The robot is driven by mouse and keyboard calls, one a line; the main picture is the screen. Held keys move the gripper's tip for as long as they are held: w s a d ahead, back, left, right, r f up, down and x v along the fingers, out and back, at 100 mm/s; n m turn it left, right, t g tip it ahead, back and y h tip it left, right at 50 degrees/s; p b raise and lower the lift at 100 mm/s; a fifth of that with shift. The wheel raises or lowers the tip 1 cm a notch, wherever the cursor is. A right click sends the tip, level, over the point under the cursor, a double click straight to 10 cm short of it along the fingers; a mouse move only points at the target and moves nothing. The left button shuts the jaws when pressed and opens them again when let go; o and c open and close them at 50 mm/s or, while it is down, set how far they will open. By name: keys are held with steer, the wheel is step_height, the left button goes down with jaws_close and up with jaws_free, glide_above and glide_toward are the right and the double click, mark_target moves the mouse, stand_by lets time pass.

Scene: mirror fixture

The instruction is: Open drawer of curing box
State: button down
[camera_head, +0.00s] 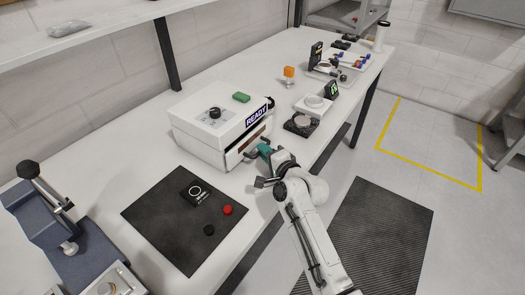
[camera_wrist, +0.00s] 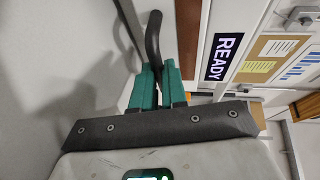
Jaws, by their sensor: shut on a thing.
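The curing box (camera_head: 205,140) is a white box on the bench with a "READY" label on its front; part of that front also shows in the wrist view (camera_wrist: 225,22). My gripper (camera_head: 263,151) is at the front of the box, above the bench edge. In the wrist view, my green fingertips (camera_wrist: 157,84) are shut on a dark curved handle (camera_wrist: 154,40). The gripped part of the handle is hidden between the fingers.
A black mat (camera_head: 165,222) with a small dark box (camera_head: 195,191), a red knob (camera_head: 228,210) and a black knob lies left of my arm. A green block (camera_head: 241,97) sits on the box. A scale (camera_head: 313,105) and dark dish stand to the right.

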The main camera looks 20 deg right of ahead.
steer(key=s+d, duration=0.9)
steer(key=s, duration=0.3)
steer(key=shift+s, duration=0.4)
steer(key=shift+d+f, duration=0.1)
steer(key=c, duration=1.2)
jaws_free()
steer(key=b+v, duration=0.2)
steer(key=v, duration=0.8)
steer(key=shift+s+d, duration=0.1)
steer(key=shift+s, duration=0.25)
